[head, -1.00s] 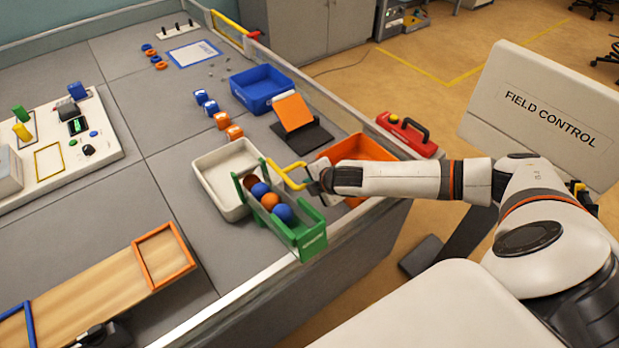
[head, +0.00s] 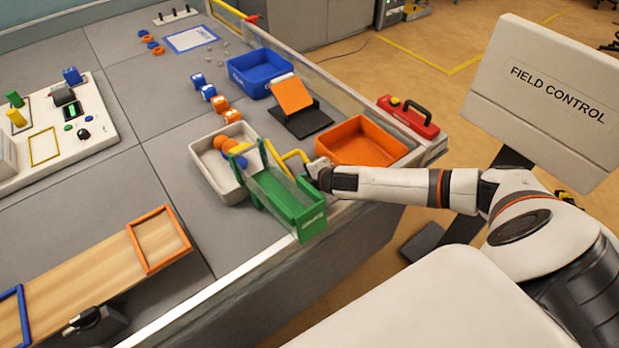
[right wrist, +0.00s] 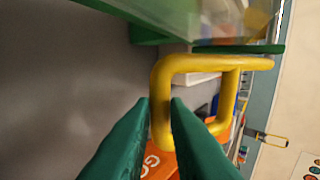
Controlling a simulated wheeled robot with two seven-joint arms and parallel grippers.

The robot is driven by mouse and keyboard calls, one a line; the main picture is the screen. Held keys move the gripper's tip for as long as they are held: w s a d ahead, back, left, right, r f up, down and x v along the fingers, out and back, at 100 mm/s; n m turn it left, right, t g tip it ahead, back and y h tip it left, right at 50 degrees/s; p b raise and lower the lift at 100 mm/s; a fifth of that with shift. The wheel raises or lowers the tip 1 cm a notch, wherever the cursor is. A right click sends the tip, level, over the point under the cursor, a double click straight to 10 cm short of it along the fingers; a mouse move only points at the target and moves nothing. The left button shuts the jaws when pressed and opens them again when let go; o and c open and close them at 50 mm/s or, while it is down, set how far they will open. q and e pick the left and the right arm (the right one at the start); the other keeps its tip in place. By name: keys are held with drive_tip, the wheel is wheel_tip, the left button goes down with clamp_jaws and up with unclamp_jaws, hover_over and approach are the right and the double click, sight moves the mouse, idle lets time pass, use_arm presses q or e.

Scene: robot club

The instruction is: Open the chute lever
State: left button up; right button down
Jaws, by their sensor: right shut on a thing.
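The green chute (head: 297,211) with clear sides stands at the table's front edge. Its yellow lever (head: 295,154) is a bent bar on the chute's far right side. Orange and blue balls (head: 231,146) lie at the white tray (head: 203,169), by the chute's upper left end. The chute channel looks empty. My left gripper is not in view.
An orange bin (head: 362,136) stands just behind my right forearm. A black stand with an orange plate (head: 293,95) and a blue bin (head: 259,68) are farther back. A red case (head: 408,115) sits at the table's right edge. Grey table left of the tray is clear.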

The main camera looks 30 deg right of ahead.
drive_tip(key=shift+s+f, duration=0.55)
drive_tip(key=shift+f, duration=0.3)
drive_tip(key=c, duration=1.5)
unclamp_jaws()
drive_tip(key=shift+w+f+g, duration=0.1)
drive_tip(key=shift+g, duration=0.2)
drive_tip(key=shift+o, duration=0.5)
drive_tip(key=shift+w, duration=0.2)
drive_tip(key=v, duration=1.2)
drive_tip(key=shift+p, duration=0.3)
